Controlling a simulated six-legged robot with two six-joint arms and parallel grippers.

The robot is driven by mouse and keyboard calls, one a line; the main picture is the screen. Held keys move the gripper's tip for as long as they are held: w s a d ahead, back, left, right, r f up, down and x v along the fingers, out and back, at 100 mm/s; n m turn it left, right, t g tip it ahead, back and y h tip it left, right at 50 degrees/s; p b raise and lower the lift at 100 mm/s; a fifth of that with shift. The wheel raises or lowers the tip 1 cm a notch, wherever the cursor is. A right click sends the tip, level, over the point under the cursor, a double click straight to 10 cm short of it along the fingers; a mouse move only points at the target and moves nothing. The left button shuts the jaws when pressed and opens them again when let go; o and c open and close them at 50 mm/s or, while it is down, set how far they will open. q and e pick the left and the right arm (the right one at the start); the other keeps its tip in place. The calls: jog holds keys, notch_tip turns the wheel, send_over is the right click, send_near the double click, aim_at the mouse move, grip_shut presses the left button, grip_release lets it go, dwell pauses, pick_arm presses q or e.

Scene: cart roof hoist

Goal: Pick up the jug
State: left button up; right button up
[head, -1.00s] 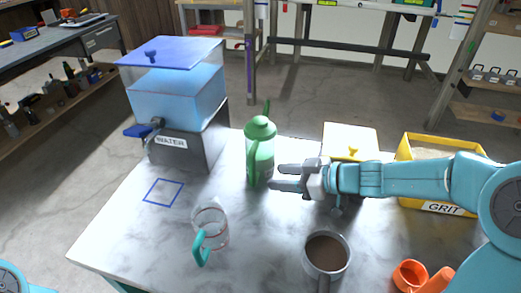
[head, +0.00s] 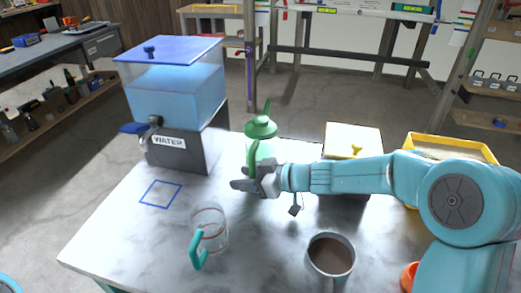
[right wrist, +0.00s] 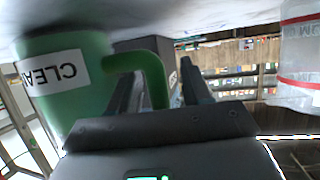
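The green jug (head: 262,128) stands upright on the marble-topped table, its lower part hidden behind my right gripper (head: 241,178). In the right wrist view the green jug (right wrist: 88,100) appears upside down, with a white label whose visible letters read "CLEA". Its curved green handle (right wrist: 155,72) shows between the two dark fingers of my right gripper (right wrist: 158,82). The fingers are open, with a gap visible beside the handle. My left gripper is not in view.
A clear measuring jug (head: 220,232) with a teal handle stands nearer, left of my right gripper. A water dispenser (head: 177,95) is behind left, with a blue square outline (head: 160,193) before it. A grey mug (head: 330,257), yellow-lidded box (head: 353,141) and yellow bin (head: 452,142) are right.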

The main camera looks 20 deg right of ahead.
grip_shut()
